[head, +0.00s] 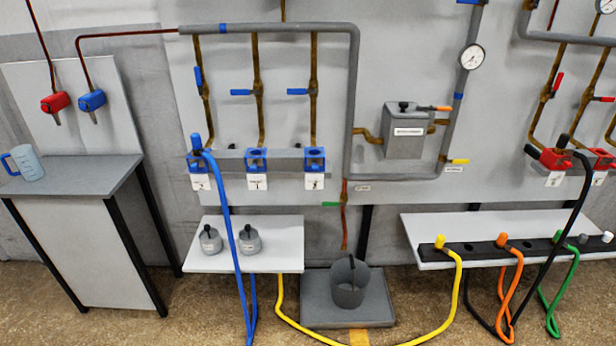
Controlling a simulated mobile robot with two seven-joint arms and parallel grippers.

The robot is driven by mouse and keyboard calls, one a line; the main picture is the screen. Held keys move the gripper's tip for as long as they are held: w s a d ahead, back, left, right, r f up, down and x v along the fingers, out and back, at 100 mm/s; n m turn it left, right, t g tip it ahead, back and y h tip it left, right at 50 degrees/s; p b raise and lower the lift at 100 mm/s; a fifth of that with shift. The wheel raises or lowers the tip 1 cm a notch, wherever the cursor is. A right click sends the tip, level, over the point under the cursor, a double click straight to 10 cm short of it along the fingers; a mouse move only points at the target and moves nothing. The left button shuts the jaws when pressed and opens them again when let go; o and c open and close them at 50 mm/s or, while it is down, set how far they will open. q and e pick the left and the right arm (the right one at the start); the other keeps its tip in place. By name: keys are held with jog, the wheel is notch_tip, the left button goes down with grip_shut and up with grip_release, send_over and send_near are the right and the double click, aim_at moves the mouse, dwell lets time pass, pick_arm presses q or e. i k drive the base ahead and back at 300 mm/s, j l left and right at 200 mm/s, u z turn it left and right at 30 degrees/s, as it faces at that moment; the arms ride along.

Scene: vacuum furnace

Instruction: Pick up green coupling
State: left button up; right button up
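The green coupling (558,238) stands upright in the black rack on the right-hand white shelf. It is small in the head view, and the black hose passes close beside it and partly hides it. Its green hose (573,272) bends over the shelf's front edge and hangs down toward the floor. Neither of my grippers shows in the head view.
An orange coupling (502,240) and a yellow coupling (440,241) stand to its left in the black rack (473,249). A black hose (578,195) hangs from the red valve block (556,160) above. A grey bucket (350,285) stands left of the shelf.

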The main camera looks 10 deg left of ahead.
aim_at(556, 237)
jog(key=u, duration=0.2)
jog(key=z, duration=1.55)
jog(key=i+l, duration=0.3)
jog(key=i, duration=0.15)
jog(key=i+l, duration=0.25)
jog(key=i, duration=0.2)
jog(key=i+l, duration=0.3)
jog(key=i, duration=0.15)
jog(key=i+l, duration=0.3)
jog(key=i, duration=0.15)
jog(key=i+l, duration=0.15)
jog(key=i, duration=0.35)
jog(key=i+l, duration=0.1)
jog(key=i, duration=0.4)
jog(key=i+l, duration=0.15)
jog(key=i, duration=0.35)
